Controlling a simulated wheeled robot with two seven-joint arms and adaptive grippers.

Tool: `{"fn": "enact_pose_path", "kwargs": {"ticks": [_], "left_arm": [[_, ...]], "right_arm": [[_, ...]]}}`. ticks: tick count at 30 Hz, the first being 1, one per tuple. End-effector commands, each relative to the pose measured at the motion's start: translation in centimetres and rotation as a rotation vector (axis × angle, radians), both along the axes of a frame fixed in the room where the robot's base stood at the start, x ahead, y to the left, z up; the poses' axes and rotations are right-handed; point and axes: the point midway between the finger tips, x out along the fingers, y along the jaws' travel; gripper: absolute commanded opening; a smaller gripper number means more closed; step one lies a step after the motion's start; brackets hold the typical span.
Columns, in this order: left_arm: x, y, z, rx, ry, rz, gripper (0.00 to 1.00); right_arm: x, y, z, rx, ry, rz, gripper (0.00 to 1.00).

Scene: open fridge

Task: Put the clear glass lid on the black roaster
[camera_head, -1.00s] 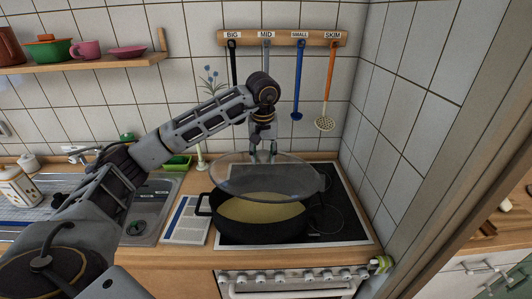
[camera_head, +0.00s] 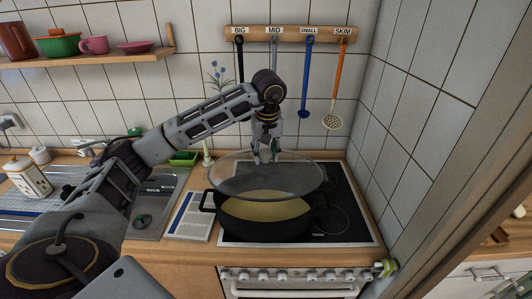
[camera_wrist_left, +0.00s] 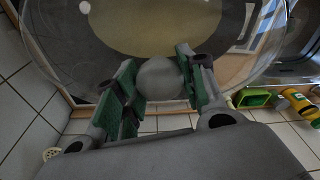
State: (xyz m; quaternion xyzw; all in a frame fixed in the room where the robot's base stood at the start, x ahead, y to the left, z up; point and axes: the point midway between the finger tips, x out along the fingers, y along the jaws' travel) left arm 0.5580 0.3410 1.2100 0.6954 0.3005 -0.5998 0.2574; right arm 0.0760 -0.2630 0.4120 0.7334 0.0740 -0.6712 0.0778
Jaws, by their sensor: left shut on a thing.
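The clear glass lid (camera_head: 235,180) is held by my left gripper (camera_head: 264,158) above the black roaster (camera_head: 262,226). The gripper is shut on the lid's round grey knob, which shows between the green finger pads in the left wrist view (camera_wrist_left: 160,80). The lid is roughly level and covers the back part of the roaster's opening in the head view, and its front edge is above the yellow contents. Whether the lid touches the rim at the back cannot be told. My right gripper is not in view.
The stove (camera_head: 345,232) is by the tiled wall on the right. Ladles and a skimmer hang from a wooden rail (camera_head: 290,34) behind. A booklet (camera_head: 188,217) and a sink (camera_head: 150,212) are left of the stove. A shelf (camera_head: 85,58) with pots is upper left.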

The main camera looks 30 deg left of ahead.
Motion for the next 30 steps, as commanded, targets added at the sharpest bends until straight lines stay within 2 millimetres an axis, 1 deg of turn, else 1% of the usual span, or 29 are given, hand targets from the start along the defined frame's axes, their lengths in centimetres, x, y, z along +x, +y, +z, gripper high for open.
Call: {"fn": "enact_pose_path", "kwargs": {"ticks": [1,16,23,30], "left_arm": [[0.1,0.0,0.2,0.000,-0.005,0.003,0.00],[0.1,0.0,0.2,0.000,-0.004,0.002,0.00],[0.0,0.0,-0.6,0.001,-0.004,0.002,0.00],[0.0,0.0,-1.8,0.000,-0.004,0.002,0.00]], "right_arm": [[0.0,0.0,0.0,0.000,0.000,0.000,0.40],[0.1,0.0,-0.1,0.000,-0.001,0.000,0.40],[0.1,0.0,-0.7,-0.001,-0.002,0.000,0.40],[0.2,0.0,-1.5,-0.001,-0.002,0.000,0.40]]}}
